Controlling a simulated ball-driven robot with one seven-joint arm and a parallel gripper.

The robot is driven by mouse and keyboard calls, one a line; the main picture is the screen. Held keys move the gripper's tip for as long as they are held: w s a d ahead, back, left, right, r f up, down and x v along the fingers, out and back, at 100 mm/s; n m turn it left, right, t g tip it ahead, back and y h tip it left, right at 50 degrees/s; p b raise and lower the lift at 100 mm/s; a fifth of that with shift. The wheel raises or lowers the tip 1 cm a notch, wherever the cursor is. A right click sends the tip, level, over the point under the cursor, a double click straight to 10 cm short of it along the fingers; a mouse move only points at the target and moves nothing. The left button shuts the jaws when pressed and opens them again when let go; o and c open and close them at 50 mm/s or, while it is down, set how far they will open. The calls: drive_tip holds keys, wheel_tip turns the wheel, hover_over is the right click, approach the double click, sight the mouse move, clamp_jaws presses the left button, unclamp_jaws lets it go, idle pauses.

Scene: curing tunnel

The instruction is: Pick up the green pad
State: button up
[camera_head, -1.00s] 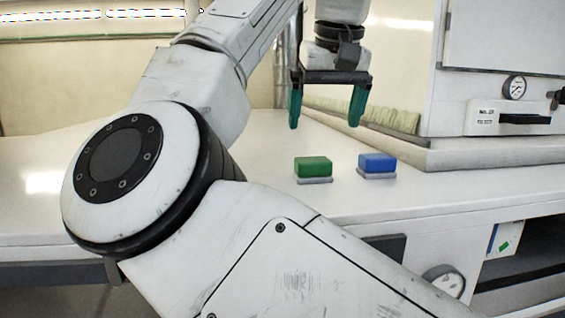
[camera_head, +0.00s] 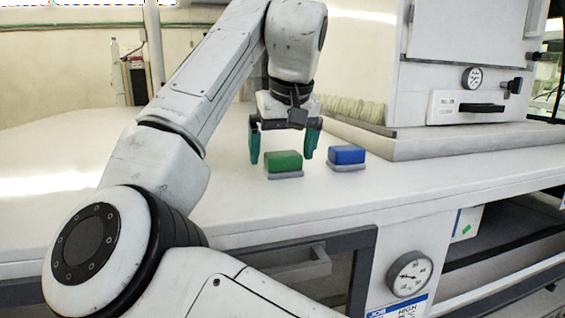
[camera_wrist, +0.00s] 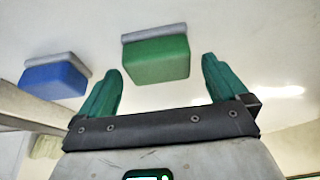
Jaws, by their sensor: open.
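The green pad (camera_head: 283,161) is a block with a grey base, standing on the white bench top. It also shows in the wrist view (camera_wrist: 157,60), between and a little beyond the fingertips. My gripper (camera_head: 282,160) is open and empty, with its two green fingers pointing down. In the head view the left finger shows beside the pad's left end and the right finger beyond its right end. I cannot tell whether either finger touches it. In the wrist view the fingers (camera_wrist: 162,78) stand apart with the green pad in the gap.
A blue pad (camera_head: 347,154) on a grey base stands close to the right of the green one; it also shows in the wrist view (camera_wrist: 55,78). A white cabinet with a dial (camera_head: 471,78) stands at the back right. The bench is clear to the left.

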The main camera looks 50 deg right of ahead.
drive_tip(key=shift+x, duration=0.9)
drive_tip(key=shift+r, duration=0.1)
drive_tip(key=c, duration=1.1)
drive_tip(key=shift+c, duration=0.2)
drive_tip(key=shift+r, duration=0.15)
drive_tip(key=shift+r, duration=0.6)
drive_tip(key=s+a+r+b, duration=0.2)
drive_tip(key=s+a+r, duration=0.3)
drive_tip(key=s+r, duration=0.6)
drive_tip(key=shift+s+a+r, duration=0.2)
drive_tip(key=shift+s+r, duration=0.05)
drive_tip(key=shift+s, duration=0.75)
